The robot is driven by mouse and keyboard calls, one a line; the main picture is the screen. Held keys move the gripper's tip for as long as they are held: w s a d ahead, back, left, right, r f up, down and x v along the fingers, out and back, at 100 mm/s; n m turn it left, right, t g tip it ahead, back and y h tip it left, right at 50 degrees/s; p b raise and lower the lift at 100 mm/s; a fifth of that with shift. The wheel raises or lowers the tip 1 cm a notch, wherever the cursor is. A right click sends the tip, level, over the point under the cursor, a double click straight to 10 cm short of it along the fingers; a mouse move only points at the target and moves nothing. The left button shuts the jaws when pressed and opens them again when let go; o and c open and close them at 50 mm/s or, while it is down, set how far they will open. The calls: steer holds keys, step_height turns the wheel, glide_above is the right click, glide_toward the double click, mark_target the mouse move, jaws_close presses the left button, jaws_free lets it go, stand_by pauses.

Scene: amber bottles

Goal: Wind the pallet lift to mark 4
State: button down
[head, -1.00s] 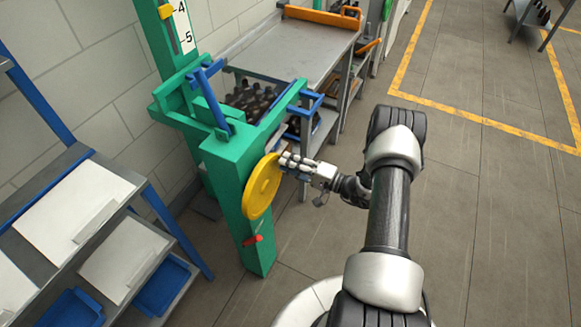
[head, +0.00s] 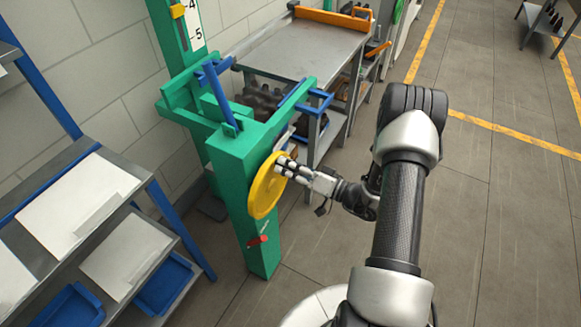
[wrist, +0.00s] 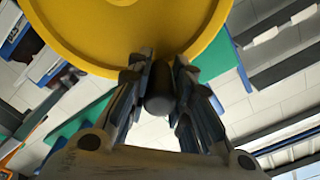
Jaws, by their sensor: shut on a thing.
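The yellow handwheel (head: 266,189) is mounted on the side of the green pallet lift post (head: 235,165). My gripper (head: 287,168) is at the wheel's upper right rim. In the wrist view my gripper (wrist: 160,75) is shut on the wheel's dark crank knob (wrist: 159,92), beside the yellow wheel face (wrist: 130,30). The white scale (head: 191,22) shows marks 4 and 5, with a yellow pointer (head: 177,11) at its left, near mark 4 at the picture's top edge. A red handle (head: 257,240) sits low on the post.
A grey shelf with white panels (head: 80,205) and blue bins (head: 163,284) stands at the left. A steel bench (head: 300,52) with an orange edge is behind the lift. Dark bottles (head: 262,97) sit behind the green frame.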

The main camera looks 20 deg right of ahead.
steer(key=shift+s+a+f, duration=0.15)
steer(key=shift+s+a, duration=0.5)
steer(key=shift+a, duration=0.35)
steer(key=shift+s+a, duration=0.1)
steer(key=c, duration=1.5)
jaws_free()
steer(key=shift+s, duration=0.1)
steer(key=shift+o, duration=0.4)
steer(key=v, duration=1.2)
steer(key=shift+w+d+r, duration=0.25)
steer(key=shift+d, duration=0.1)
